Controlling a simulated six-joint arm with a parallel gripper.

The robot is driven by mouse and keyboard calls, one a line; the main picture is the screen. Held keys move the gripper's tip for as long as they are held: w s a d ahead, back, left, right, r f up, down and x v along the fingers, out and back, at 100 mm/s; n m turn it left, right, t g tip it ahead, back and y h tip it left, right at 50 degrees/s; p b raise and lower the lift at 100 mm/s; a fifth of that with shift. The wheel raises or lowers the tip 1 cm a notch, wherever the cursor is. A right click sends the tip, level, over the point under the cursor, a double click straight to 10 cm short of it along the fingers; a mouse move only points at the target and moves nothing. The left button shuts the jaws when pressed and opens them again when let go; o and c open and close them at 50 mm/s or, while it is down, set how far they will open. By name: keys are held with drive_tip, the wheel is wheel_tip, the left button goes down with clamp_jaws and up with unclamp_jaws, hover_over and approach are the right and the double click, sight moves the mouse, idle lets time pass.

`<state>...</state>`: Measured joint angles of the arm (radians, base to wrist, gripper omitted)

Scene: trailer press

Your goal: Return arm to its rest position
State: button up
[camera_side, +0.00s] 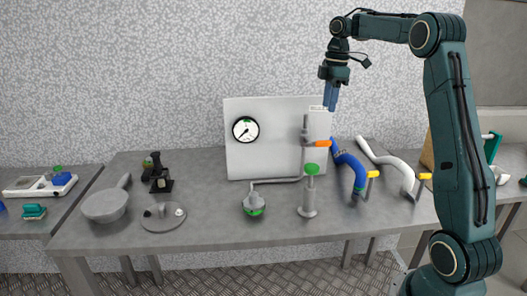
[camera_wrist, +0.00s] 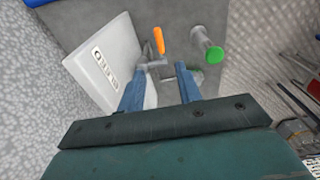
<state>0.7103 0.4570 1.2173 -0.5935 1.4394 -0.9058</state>
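My gripper (camera_side: 331,97) hangs from my raised arm, fingers pointing down, high above the bench at the upper right of the white gauge panel. In the wrist view its two blue fingers (camera_wrist: 160,82) stand apart with nothing held between them, so it is open. Below it are an orange-handled valve (camera_side: 321,143), also seen in the wrist view (camera_wrist: 159,41), and a grey post with a green top (camera_side: 309,189), seen there too (camera_wrist: 208,42). The gripper appears clear of both.
The white panel (camera_side: 262,155) stands on the grey bench (camera_side: 215,218). A blue pipe (camera_side: 354,172) and a white pipe (camera_side: 392,164) with yellow handles lie right. A grey pan (camera_side: 105,205), round plate (camera_side: 163,217) and green-based fitting (camera_side: 254,207) sit left. Air around the gripper looks free.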

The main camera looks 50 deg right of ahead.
drive_tip(key=shift+r, duration=0.15)
drive_tip(key=shift+a, duration=0.1)
idle(0.3)
drive_tip(key=s+a+r+m+t, duration=0.15)
drive_tip(key=s+a, duration=0.25)
drive_tip(key=a, duration=0.6)
drive_tip(key=s+a+r+m+t, duration=0.1)
drive_tip(key=s+a+r+m, duration=0.2)
drive_tip(key=a, duration=0.7)
drive_tip(key=s+a+f+m+t, duration=0.1)
drive_tip(key=s+a+f, duration=0.3)
drive_tip(key=s, duration=0.4)
drive_tip(key=s+a+f+m+t, duration=0.1)
drive_tip(key=s+a+f+m, duration=0.2)
drive_tip(key=s, duration=0.4)
drive_tip(key=shift+s+a+f+h, duration=0.3)
drive_tip(key=shift+s+a+f, duration=0.1)
drive_tip(key=shift+a, duration=0.25)
drive_tip(key=shift+m+t, duration=0.25)
